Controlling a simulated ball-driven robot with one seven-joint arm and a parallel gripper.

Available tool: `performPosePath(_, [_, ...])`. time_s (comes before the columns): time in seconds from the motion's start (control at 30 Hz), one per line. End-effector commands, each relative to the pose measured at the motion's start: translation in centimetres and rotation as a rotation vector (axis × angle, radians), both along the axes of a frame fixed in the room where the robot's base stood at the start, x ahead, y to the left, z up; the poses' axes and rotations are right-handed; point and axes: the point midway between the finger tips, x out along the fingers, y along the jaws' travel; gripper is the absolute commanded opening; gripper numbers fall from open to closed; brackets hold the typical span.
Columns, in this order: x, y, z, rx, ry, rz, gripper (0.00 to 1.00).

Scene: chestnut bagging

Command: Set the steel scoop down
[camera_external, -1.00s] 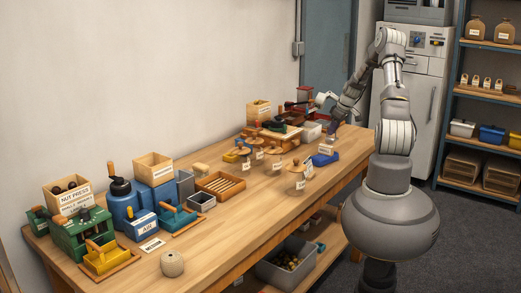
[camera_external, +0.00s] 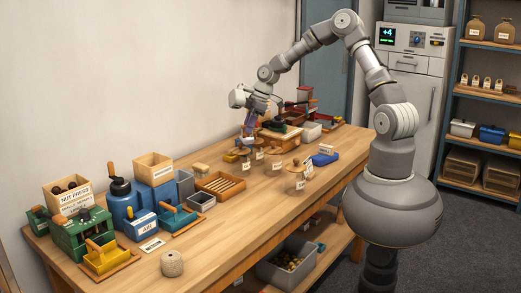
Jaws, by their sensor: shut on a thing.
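My gripper (camera_external: 248,130) points down over the far part of the workbench (camera_external: 225,235), at the left edge of the cluster of wooden and coloured items. It is shut on the steel scoop, but the scoop is too small and too covered by the gripper to make out its shape or tilt. I cannot tell whether it touches the bench or hangs just above it. A small yellow and blue item (camera_external: 231,156) lies just below the gripper in the picture.
Lidded jars (camera_external: 296,171) with tags stand right of the gripper, a blue item (camera_external: 321,160) beyond them. A wooden tray (camera_external: 220,184) and grey bins (camera_external: 202,200) lie to the left. The front middle of the bench is clear.

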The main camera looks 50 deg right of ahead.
Motion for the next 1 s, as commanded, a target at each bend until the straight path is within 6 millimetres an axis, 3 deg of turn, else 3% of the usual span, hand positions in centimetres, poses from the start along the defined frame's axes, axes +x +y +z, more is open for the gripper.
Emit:
performPosePath(0.07, [-0.1,1.9,0.5,-0.002,-0.002,0.039,0.00])
performPosePath(0.27, [-4.0,4.2,-3.2,0.004,0.007,0.145,0.00])
performPosePath(0.37, [-7.1,5.8,-5.2,0.008,0.008,0.219,0.00])
performPosePath(0.47, [-11.4,7.4,-7.2,0.010,0.009,0.311,0.00])
performPosePath(0.6, [-18.8,9.2,-8.9,0.012,0.010,0.448,0.00])
performPosePath(0.7, [-23.2,9.7,-9.4,0.011,0.006,0.525,0.00])
performPosePath(0.83, [-26.9,9.9,-9.4,0.008,0.002,0.588,0.00])
performPosePath(1.0, [-28.6,9.9,-9.5,0.006,-0.002,0.617,0.00])
